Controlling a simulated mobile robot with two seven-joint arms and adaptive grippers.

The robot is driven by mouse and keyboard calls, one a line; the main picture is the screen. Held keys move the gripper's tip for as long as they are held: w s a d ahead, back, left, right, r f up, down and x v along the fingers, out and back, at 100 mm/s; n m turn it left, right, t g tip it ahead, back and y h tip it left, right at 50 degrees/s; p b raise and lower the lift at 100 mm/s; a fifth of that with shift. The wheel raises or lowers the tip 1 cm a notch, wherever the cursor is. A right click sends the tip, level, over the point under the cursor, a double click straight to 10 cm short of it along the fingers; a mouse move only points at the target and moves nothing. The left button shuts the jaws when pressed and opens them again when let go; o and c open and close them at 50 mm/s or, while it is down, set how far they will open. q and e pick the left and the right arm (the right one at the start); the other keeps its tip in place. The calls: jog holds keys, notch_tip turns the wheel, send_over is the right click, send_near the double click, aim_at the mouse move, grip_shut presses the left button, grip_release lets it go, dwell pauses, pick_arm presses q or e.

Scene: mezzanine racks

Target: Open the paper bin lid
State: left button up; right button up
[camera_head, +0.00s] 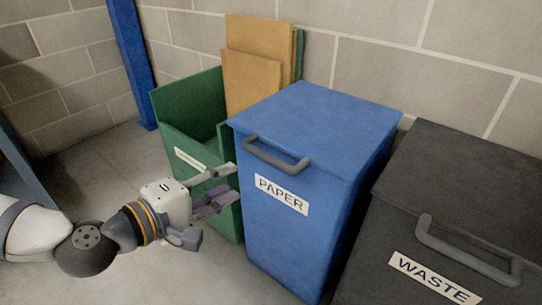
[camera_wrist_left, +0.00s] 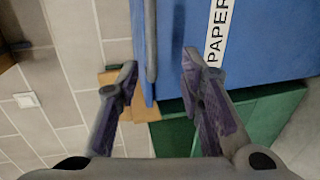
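The blue paper bin (camera_head: 300,230) stands in the middle of the head view with its lid (camera_head: 325,115) shut. A grey bar handle (camera_head: 275,157) is on the lid's front edge, above the PAPER label (camera_head: 281,195). My left gripper (camera_head: 234,182) is open and empty, left of the handle and apart from it. In the left wrist view the handle (camera_wrist_left: 150,45) runs between the lines of the two open fingers (camera_wrist_left: 160,66), and the PAPER label (camera_wrist_left: 216,35) lies to its right. My right gripper is in neither view.
A green bin (camera_head: 190,115) with upright cardboard sheets (camera_head: 252,80) stands open behind my left gripper. A dark waste bin (camera_head: 455,190) with its own handle stands close on the right. A block wall (camera_head: 390,65) is behind. Floor (camera_head: 110,175) is clear at left.

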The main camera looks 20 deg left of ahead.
aim_at(261, 156)
pick_arm(q)
jog(key=b+x, duration=0.1)
jog(key=x, duration=0.3)
jog(key=b+x, duration=0.1)
jog(key=x, duration=0.2)
jog(key=r+b+x, duration=0.1)
jog(key=x, duration=0.3)
jog(key=shift+w+a, duration=0.3)
jog(key=shift+w, duration=0.25)
jog(key=shift+w+d, duration=0.15)
jog(key=shift+w, duration=0.3)
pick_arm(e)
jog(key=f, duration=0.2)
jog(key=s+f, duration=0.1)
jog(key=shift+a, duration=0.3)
pick_arm(q)
grip_shut()
jog(key=shift+r, duration=0.1)
